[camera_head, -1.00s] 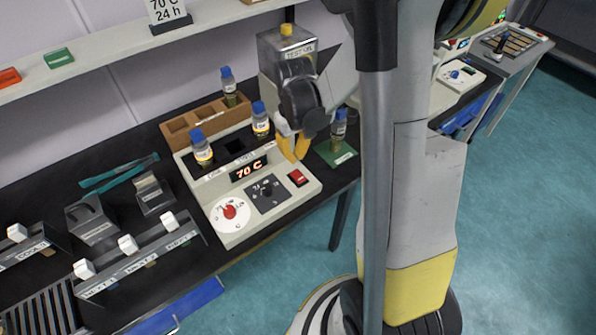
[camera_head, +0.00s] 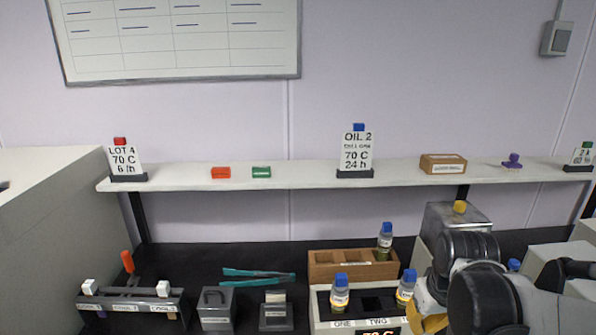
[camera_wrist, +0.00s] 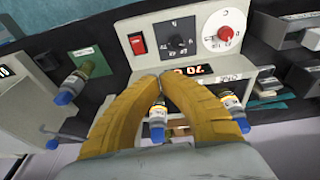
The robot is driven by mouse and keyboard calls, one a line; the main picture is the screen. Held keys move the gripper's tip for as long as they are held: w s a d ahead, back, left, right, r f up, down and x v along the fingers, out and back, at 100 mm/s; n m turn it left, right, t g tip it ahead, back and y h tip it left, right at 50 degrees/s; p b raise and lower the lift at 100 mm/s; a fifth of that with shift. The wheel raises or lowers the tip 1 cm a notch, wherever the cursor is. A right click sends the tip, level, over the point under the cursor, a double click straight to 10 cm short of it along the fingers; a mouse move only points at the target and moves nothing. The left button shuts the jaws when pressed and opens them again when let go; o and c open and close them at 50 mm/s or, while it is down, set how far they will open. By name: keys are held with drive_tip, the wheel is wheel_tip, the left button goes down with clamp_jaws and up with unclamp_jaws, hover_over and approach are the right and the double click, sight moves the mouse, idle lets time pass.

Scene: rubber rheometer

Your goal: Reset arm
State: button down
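My gripper (camera_wrist: 161,78) has two yellow fingers whose tips come almost together, with nothing seen between the tips. It is above the heating block (camera_wrist: 150,58), near the block's lit display (camera_wrist: 190,70). Another blue-capped bottle stands in slot ONE (camera_head: 340,295). In the wrist view one bottle (camera_wrist: 157,122) shows between the fingers, further off, and another (camera_wrist: 234,108) to the right. My arm hides the block's right part in the head view.
A wooden rack (camera_head: 325,265) with one bottle (camera_head: 385,238) stands behind the block. A bottle (camera_wrist: 72,85) stands at a green mat (camera_wrist: 86,58). Teal tweezers (camera_head: 258,274) and metal fixtures (camera_head: 216,308) lie left. A shelf (camera_head: 300,178) with sign cards (camera_head: 356,152) runs above the bench.

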drive_tip(key=s+a+r+t, duration=0.4)
drive_tip(key=s+a+r, duration=0.2)
drive_tip(key=s+a, duration=0.1)
drive_tip(key=shift+s+a+r, duration=0.2)
drive_tip(key=shift+s+r, duration=0.15)
drive_tip(key=shift+s, duration=0.2)
